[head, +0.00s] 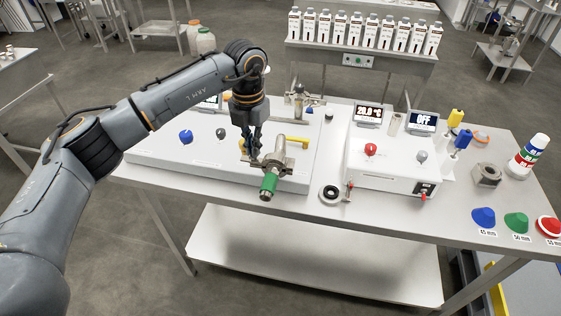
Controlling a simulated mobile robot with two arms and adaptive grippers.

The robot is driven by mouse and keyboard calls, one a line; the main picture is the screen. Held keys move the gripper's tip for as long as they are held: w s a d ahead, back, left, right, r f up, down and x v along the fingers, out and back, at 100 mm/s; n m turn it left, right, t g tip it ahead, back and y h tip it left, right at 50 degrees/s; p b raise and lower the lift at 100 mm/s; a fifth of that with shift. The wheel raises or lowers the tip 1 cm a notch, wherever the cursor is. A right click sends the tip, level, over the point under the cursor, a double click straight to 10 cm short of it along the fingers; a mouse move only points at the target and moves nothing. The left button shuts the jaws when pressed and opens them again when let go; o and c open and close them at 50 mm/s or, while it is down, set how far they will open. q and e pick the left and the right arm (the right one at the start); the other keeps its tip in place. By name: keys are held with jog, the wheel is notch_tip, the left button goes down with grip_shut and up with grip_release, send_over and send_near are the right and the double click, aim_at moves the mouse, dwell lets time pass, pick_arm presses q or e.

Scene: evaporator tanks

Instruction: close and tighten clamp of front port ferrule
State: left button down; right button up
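A metal port assembly (283,150) stands on the white panel on the table, with a green cylindrical end piece (268,184) pointing toward the front. A metal part that looks like the clamp (278,163) sits around the joint behind the green piece. Whether it is closed or tightened is too small to tell. My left gripper (254,150) points down just left of and behind this joint, with its fingers close to the metal. Whether it touches anything, and how far apart the fingers are, I cannot tell. My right gripper is not in view.
A black ring (330,194) and a red-tipped part (349,190) lie on the table front. A white control box (392,168) stands right of the port. Coloured caps (516,222) and a metal block (487,176) are at the right. Bottles (365,30) line a rear table.

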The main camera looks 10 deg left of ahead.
pick_arm(q)
jog(key=shift+m+b, duration=0.35)
jog(key=shift+m, duration=0.75)
jog(key=shift+m+b, duration=0.35)
jog(key=shift+m, duration=0.75)
